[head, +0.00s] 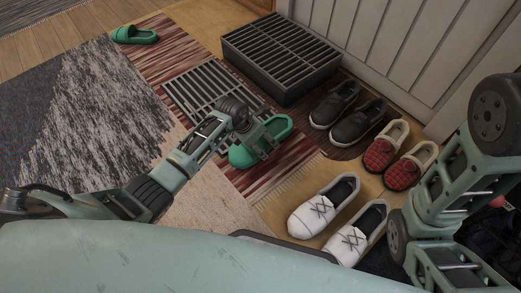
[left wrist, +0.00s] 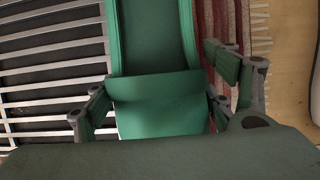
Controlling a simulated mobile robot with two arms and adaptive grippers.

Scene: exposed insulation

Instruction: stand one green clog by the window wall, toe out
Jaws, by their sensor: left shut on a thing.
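One green clog (head: 245,154) is in my left gripper (head: 257,142), low over the striped red rug beside a floor grate. The left wrist view shows this clog (left wrist: 155,45) between the two fingers of the gripper (left wrist: 165,100), which is shut on it. I cannot tell whether the sole touches the rug. A second green clog (head: 135,35) lies alone on the rug's far left end. The pale panelled wall (head: 405,50) runs along the upper right; no window shows. My right gripper is not in view.
A black slatted box (head: 280,50) stands near the wall. A flat metal grate (head: 205,90) lies left of the box. Grey patterned carpet (head: 90,110) is clear.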

